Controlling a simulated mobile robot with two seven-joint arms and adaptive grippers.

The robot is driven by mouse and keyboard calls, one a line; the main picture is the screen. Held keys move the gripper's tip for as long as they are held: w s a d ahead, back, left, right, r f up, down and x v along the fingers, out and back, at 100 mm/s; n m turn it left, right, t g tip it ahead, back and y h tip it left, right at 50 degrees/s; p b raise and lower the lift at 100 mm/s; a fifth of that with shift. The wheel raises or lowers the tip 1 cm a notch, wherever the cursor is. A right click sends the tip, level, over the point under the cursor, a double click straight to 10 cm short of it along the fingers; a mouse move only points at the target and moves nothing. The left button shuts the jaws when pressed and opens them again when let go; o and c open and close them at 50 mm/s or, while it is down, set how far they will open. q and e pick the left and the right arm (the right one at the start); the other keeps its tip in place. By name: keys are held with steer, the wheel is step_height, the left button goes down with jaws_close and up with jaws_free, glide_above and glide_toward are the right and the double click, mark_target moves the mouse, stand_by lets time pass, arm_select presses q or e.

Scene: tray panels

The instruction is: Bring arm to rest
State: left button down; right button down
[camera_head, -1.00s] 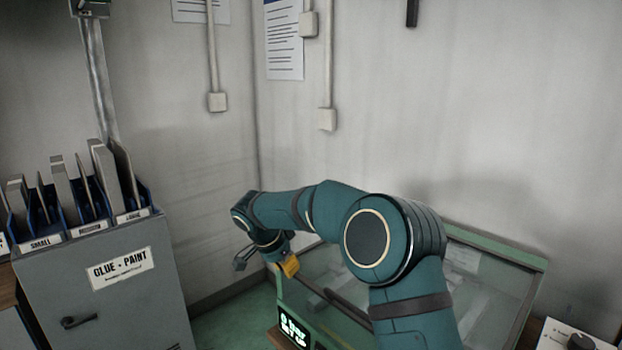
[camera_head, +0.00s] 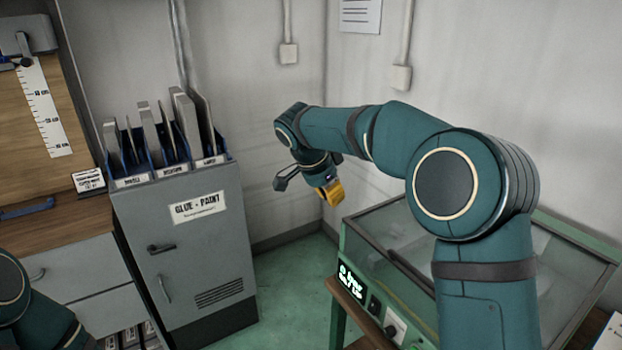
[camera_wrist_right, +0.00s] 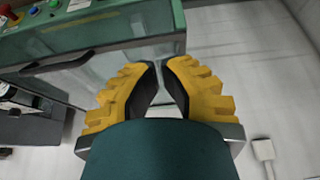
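My right arm (camera_head: 392,135) reaches out from the lower right, bends at the elbow and runs left across the head view. My right gripper (camera_head: 329,192) hangs at its far end, in the air between the grey cabinet and the glass-topped green case. In the right wrist view its two yellow fingers (camera_wrist_right: 161,72) have a narrow gap between the tips, with nothing held. Part of my left arm (camera_head: 30,310) shows at the lower left; its gripper is out of view.
A grey glue and paint cabinet (camera_head: 205,265) carries a blue rack of panels (camera_head: 165,155). The green glass-topped case (camera_head: 385,275) stands beneath my right arm; it also shows in the wrist view (camera_wrist_right: 90,40). A wooden board with a ruler (camera_head: 45,105) stands left. Green floor (camera_head: 290,285) lies clear between.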

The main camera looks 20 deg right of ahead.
steer(key=s+a+f+n+y, duration=0.2)
steer(key=s+a+f+n, duration=0.1)
steer(key=f, duration=0.6)
steer(key=s+a+f+n+g+y, duration=0.1)
steer(key=s+a+f+n+y, duration=0.15)
steer(key=f, duration=0.55)
steer(key=s+a+f+n+y, duration=0.2)
steer(key=s+a+f+n, duration=0.1)
steer(key=f, duration=0.6)
steer(key=s+a+f+n+y, duration=0.1)
steer(key=s+f+n, duration=0.1)
steer(key=s+f, duration=0.3)
steer(key=s+a+f+n+t+y, duration=0.1)
steer(key=s+f, duration=0.5)
steer(key=s, duration=0.8)
steer(key=shift+s+a+f+n, duration=0.15)
steer(key=shift+a+f+n, duration=0.1)
steer(key=shift+a+n, duration=0.45)
steer(key=shift+d, duration=0.3)
